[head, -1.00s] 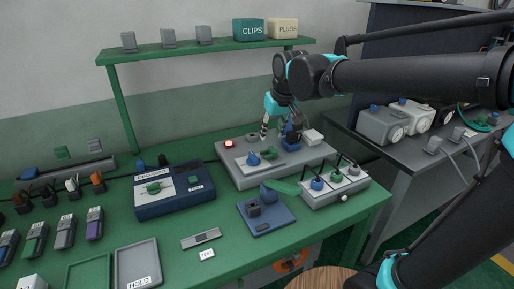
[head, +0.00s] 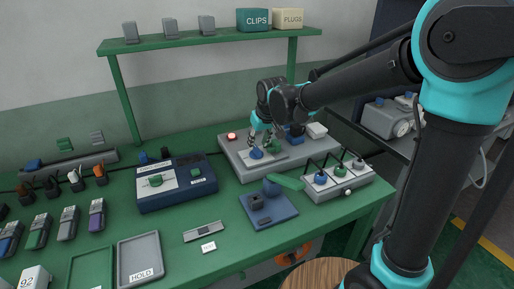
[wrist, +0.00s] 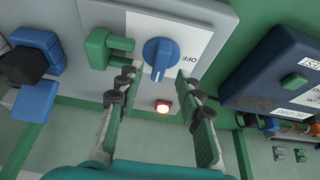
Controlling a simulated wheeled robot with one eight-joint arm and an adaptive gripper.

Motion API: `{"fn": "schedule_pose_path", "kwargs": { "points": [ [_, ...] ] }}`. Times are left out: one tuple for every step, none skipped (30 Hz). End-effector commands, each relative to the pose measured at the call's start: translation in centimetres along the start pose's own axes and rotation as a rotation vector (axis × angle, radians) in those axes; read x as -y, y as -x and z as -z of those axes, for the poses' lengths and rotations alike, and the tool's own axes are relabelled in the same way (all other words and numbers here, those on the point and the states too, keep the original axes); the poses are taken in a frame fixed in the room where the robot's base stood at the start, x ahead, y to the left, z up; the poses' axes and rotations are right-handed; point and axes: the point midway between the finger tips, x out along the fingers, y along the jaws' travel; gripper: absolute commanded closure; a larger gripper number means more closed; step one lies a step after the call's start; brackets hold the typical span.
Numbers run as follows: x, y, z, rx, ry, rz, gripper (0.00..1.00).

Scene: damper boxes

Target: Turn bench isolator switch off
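The bench isolator switch is a blue rotary knob (wrist: 158,54) on a white plate marked OFF (wrist: 184,30), set on a grey panel. In the head view the knob (head: 256,153) is at the panel's front left. My gripper (wrist: 157,78) is open and empty, its two fingers spread either side of the knob in the wrist view. I cannot tell whether they touch it. In the head view my gripper (head: 264,142) is just above and behind the knob. A red lamp (wrist: 162,106) on the panel is lit.
A green knob or fitting (wrist: 108,47) sits close beside the isolator, with a blue connector (wrist: 37,65) beyond it. A dark blue box (head: 176,184) stands left of the panel. A grey block with several knobs (head: 340,185) stands at the right. A shelf (head: 205,42) hangs behind.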

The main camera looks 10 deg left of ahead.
Motion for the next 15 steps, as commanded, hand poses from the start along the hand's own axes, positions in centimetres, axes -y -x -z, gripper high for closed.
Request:
{"fn": "schedule_pose_path", "kwargs": {
  "points": [
    [0.0,-0.9,0.0,0.0,0.0,0.0,0.64],
    [0.0,-1.2,0.0,0.0,0.0,0.0,0.64],
    [0.0,-1.8,0.0,0.0,0.0,0.0,0.64],
    [0.0,-2.1,0.0,0.0,0.0,0.0,0.64],
    [0.0,-2.4,0.0,0.0,0.0,0.0,0.64],
    [0.0,-2.7,0.0,0.0,0.0,0.0,0.64],
    [0.0,-2.9,0.0,0.0,0.0,0.0,0.64],
    [0.0,-3.1,0.0,0.0,0.0,0.0,0.64],
    [0.0,-3.3,0.0,0.0,0.0,0.0,0.64],
    [0.0,-3.4,0.0,0.0,0.0,0.0,0.64],
    [0.0,-3.5,0.0,0.0,0.0,0.0,0.64],
    [0.0,-3.5,0.0,0.0,0.0,0.0,0.64],
    [0.0,-3.5,0.0,0.0,0.0,0.0,0.64],
    [0.0,-3.6,0.0,0.0,0.0,0.0,0.64],
    [0.0,-3.6,0.0,0.0,0.0,0.0,0.64]
  ]
}}
